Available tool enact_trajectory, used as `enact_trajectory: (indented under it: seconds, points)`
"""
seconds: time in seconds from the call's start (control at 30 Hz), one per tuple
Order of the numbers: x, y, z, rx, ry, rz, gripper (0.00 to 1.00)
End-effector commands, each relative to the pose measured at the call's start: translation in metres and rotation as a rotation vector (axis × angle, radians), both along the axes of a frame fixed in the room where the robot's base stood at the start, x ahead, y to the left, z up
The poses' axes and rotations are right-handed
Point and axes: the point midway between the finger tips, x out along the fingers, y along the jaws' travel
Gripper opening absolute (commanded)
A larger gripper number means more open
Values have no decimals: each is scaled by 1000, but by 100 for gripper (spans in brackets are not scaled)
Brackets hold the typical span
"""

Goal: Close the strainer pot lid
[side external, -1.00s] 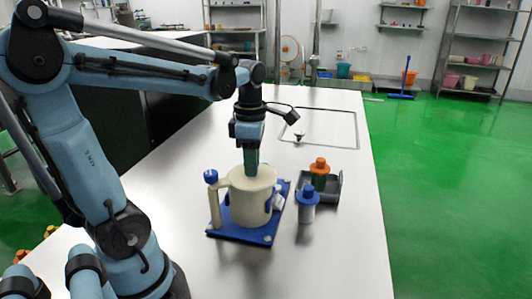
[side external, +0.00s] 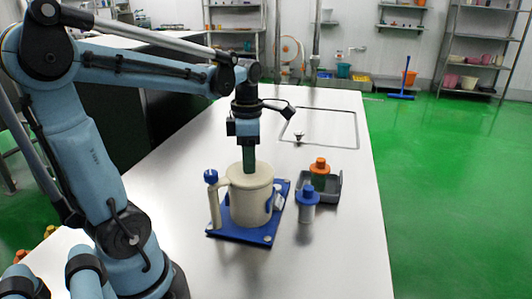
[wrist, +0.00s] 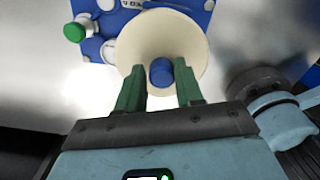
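The cream strainer pot (side external: 251,205) stands upright on a blue base plate (side external: 228,234), its handle to the left. Its round cream top (wrist: 185,42) fills the middle of the wrist view. A blue knob (wrist: 161,72) shows there between my two green fingers. My gripper (wrist: 160,90) is open, with a visible gap between the knob and each finger. In the side view my gripper (side external: 249,170) points straight down over the middle of the pot's top. The fingers hide the knob in that view, and I cannot tell how the lid is seated.
Behind that bottle, a grey tray (side external: 333,190) holds an orange-topped bottle (side external: 319,166). The table front (side external: 330,265) is clear.

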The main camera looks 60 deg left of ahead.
Motion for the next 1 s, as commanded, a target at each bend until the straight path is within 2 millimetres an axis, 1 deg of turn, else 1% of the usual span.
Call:
enact_trajectory:
  seconds: [0.03, 0.1, 0.4, 0.53, 0.67, 1.0]
  points:
    - [-1, 0, 0, 0, 1, 1, 46]
    - [-1, 0, 0, 0, 1, 0, 54]
    - [0, -1, 1, -3, 1, -3, 54]
    - [0, -1, 9, -3, 1, -3, 54]
    - [0, -1, 25, -3, 1, -3, 54]
    - [0, -1, 83, -2, 1, -2, 54]
